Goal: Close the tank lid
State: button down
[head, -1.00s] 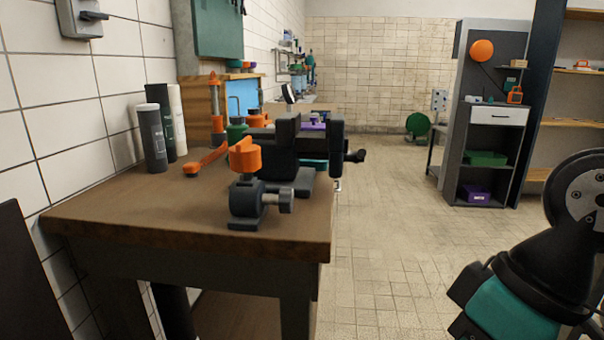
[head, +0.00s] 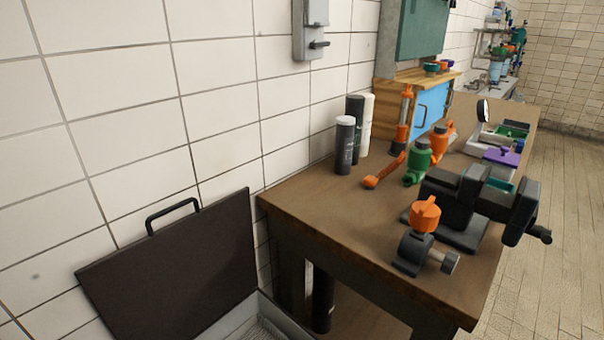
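The tank lid (head: 175,275) is a dark brown flat panel with a black bar handle (head: 172,213) on its upper edge. It stands raised and leans back near the tiled wall at the lower left of the head view. Below it, the light grey rim of the tank (head: 262,318) shows at the bottom edge, with part of its inside. The rest of the tank is cut off by the frame. My gripper is not in view.
A wooden workbench (head: 310,210) stands right of the tank, holding a black vise (head: 470,200), an orange-knobbed valve (head: 424,215), dark cylinders (head: 345,145) and other tools. A grey switch box (head: 311,35) is on the wall. Open floor (head: 545,260) lies at the far right.

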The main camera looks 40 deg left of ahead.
aim_at(171, 282)
jog(key=k, duration=0.5)
jog(key=z, duration=1.4)
jog(key=k, duration=0.8)
jog(key=u, duration=2.65)
jog(key=i, duration=0.5)
jog(key=k, duration=0.5)
jog(key=u, duration=1)
jog(key=i, duration=0.7)
jog(key=z, duration=0.1)
